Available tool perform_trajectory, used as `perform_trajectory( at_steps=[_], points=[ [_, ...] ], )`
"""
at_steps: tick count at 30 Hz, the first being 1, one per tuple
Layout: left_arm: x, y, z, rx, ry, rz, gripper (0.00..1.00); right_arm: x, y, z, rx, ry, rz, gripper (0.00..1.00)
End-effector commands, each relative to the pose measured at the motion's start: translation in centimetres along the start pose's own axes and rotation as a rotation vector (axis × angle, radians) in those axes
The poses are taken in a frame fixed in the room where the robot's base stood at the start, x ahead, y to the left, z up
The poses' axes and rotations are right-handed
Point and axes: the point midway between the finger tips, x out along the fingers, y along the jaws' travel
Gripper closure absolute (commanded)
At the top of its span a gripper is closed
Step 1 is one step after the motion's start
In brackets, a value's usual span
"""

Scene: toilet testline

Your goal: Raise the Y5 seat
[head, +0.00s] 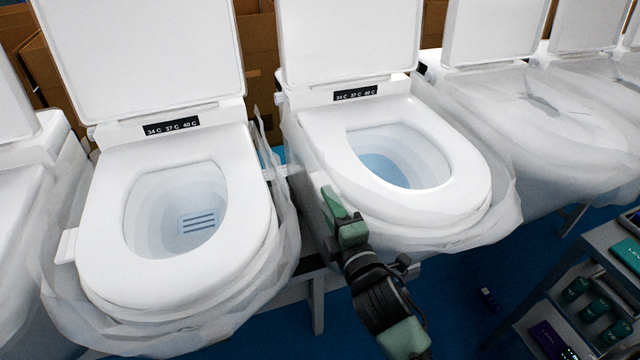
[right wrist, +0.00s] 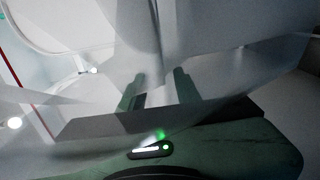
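Two white toilets have raised lids and lowered seats. One seat (head: 250,262) is at left centre, the other seat (head: 455,200) at right centre; no label shows which is Y5. My right gripper (head: 340,205) is at the left side of the right-centre seat, low beside its rim. In the right wrist view its two green fingers (right wrist: 158,88) stand apart, with translucent plastic wrap around and in front of them. I cannot tell whether they touch the seat. My left gripper is not in view.
Crumpled plastic wrap (head: 505,205) hangs around the toilet bowls. More wrapped toilets (head: 565,115) stand to the right, another at the left edge. A grey shelf cart (head: 590,250) with green cans is at lower right. Cardboard boxes (head: 258,45) are behind. Blue floor shows below.

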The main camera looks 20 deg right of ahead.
Motion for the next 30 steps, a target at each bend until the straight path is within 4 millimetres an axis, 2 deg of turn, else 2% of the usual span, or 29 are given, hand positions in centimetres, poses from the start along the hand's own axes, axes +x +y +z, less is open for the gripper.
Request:
perform_trajectory(
  at_steps=[3,10,15,22,25,26,30],
  points=[
    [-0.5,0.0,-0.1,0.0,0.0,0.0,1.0,2.2,0.3,0.0,0.003,-0.001,0.002,0.67],
    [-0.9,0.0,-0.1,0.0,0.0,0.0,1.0,5.3,0.1,0.0,0.005,-0.001,-0.001,0.67],
    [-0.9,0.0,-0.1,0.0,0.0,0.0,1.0,6.2,0.0,0.1,0.005,-0.001,-0.003,0.67],
    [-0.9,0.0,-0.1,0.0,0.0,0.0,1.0,6.2,-0.1,0.1,0.006,-0.001,-0.003,0.67],
    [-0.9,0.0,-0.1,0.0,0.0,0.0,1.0,6.2,-0.1,0.1,0.006,-0.001,-0.003,0.95],
    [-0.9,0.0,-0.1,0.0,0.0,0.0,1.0,6.2,-0.1,0.1,0.006,-0.001,-0.003,1.0],
    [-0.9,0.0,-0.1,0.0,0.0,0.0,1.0,6.2,-0.1,0.1,0.006,-0.001,-0.003,1.0]
  ],
)
